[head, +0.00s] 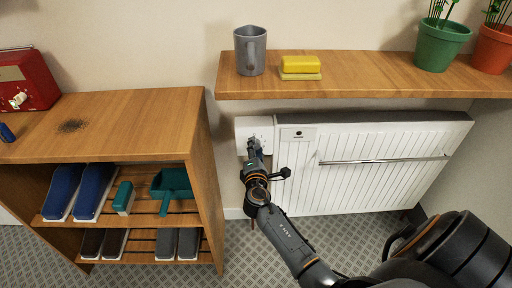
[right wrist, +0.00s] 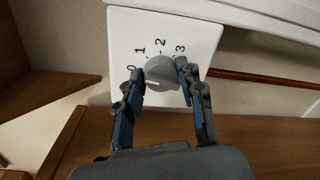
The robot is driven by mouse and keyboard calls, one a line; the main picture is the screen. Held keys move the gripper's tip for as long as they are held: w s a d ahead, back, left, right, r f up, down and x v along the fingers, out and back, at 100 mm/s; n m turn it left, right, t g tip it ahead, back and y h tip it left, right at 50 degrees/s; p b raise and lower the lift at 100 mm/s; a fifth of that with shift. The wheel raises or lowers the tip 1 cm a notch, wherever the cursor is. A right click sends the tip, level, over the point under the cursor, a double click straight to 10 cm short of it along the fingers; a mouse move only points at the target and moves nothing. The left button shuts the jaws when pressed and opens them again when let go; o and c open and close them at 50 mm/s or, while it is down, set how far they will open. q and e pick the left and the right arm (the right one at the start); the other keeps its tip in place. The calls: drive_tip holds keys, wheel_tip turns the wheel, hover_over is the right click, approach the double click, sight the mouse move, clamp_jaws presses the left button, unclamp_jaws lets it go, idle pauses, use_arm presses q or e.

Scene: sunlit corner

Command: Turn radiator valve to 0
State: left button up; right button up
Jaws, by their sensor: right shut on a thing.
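The radiator valve is a round grey knob (right wrist: 161,72) on a white plate (right wrist: 122,38) printed with 0, 1, 2 and 3. A pale mark shows on the lower left of the knob, near and a little below the 0. My right gripper (right wrist: 160,70) is shut on the knob, one finger on each side. In the head view the plate (head: 242,127) is left of the white radiator (head: 370,165), and my right gripper (head: 253,143) reaches up to it and hides most of the knob. My left gripper is not in view.
A wooden shelf (head: 340,84) above the radiator holds a grey mug (head: 249,52), a yellow block (head: 300,65) and potted plants (head: 441,45). A wooden shoe rack (head: 130,120) stands close on the left, with a red box (head: 25,82) on top. A metal rail (head: 385,159) crosses the radiator.

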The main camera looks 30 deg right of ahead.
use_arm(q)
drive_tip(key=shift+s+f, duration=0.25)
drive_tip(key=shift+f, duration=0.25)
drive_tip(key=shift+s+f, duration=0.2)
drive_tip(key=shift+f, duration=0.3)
use_arm(e)
drive_tip(key=shift+r+n, duration=0.15)
drive_tip(key=shift+n, duration=0.65)
drive_tip(key=o, duration=1.2)
drive_tip(key=shift+w, duration=0.1)
drive_tip(key=shift+a, duration=0.1)
drive_tip(key=v, duration=1.2)
